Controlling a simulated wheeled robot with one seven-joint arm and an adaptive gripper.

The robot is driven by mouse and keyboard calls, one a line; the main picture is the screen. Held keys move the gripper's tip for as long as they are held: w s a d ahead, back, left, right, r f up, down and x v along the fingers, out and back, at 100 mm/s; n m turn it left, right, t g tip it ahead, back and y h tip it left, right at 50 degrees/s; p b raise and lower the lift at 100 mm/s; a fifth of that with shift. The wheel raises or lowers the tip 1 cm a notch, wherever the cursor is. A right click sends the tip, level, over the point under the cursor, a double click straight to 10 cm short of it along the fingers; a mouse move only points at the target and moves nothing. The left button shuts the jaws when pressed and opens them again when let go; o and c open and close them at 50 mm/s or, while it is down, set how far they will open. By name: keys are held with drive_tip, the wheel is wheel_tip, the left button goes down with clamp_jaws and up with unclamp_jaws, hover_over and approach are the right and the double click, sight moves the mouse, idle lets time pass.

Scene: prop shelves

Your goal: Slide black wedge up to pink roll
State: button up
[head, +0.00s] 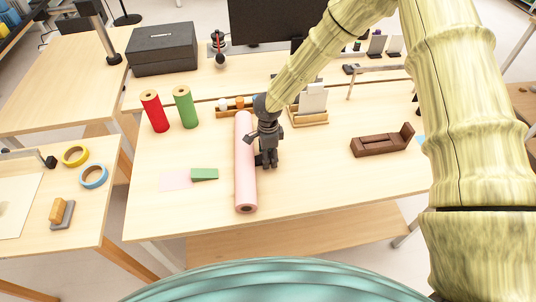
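The pink roll (245,185) lies lengthwise on the middle table, its near end toward the front edge. My gripper (266,160) points down just right of the roll, and one dark part of it overlaps the roll in the picture. I cannot tell whether it touches. A small black shape shows low at the fingertips, beside the roll. It may be the black wedge or part of the fingers; I cannot tell. No black wedge shows clearly elsewhere on this table. The finger gap is too small and dark to read.
A red roll (154,112) and a green roll (184,108) stand at the back left. A green block (204,174) and pink sheet (174,181) lie left of the pink roll. A brown wooden holder (382,142) is at right. The table between is clear.

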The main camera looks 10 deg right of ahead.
wheel_tip(320, 180, up, 12)
idle(0.6)
idle(0.4)
